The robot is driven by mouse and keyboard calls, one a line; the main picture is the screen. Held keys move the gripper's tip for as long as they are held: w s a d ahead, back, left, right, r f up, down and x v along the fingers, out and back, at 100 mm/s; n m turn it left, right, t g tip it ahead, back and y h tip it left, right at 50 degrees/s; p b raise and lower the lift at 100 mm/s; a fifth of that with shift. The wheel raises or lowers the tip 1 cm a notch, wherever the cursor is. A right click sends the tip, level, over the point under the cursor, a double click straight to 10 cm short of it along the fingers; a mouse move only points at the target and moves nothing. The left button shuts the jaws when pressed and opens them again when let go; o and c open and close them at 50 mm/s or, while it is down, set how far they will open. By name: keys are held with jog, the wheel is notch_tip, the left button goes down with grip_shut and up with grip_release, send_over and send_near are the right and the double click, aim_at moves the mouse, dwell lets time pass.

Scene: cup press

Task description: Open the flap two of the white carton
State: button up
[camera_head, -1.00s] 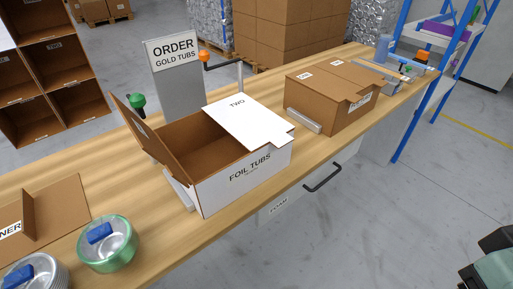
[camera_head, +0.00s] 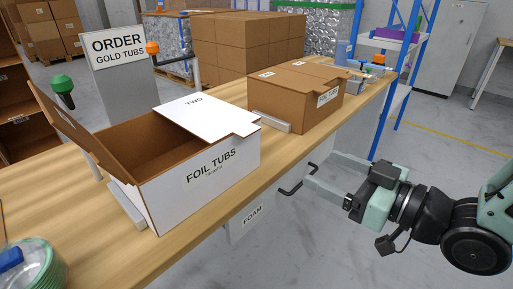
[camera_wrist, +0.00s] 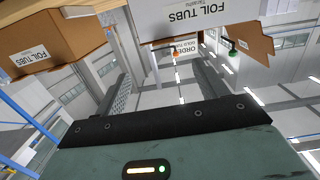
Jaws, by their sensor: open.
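The white carton (camera_head: 205,185), labelled FOIL TUBS, stands on the wooden bench. Its left flap (camera_head: 72,125) stands up and leans outward, showing the brown interior. Flap two (camera_head: 205,115), white and marked TWO, lies flat over the right part of the opening. My gripper (camera_head: 320,170) is open and empty, in front of the bench to the right of the carton and apart from it. In the wrist view the carton (camera_wrist: 190,22) shows at the top, beyond the spread fingers; flap two's top is not clearly visible there.
A closed brown carton (camera_head: 297,98) stands right of the white one on the bench (camera_head: 100,235). The ORDER sign (camera_head: 120,62) and a green knob (camera_head: 62,84) are behind. Floor at the right is clear.

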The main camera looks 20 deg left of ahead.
aim_at(253, 132)
jog(key=r+p+x, duration=0.1)
jog(key=x, duration=1.6)
jog(key=shift+a+y, duration=0.25)
jog(key=shift+y, duration=0.05)
jog(key=shift+r, duration=0.1)
jog(key=c, duration=1.4)
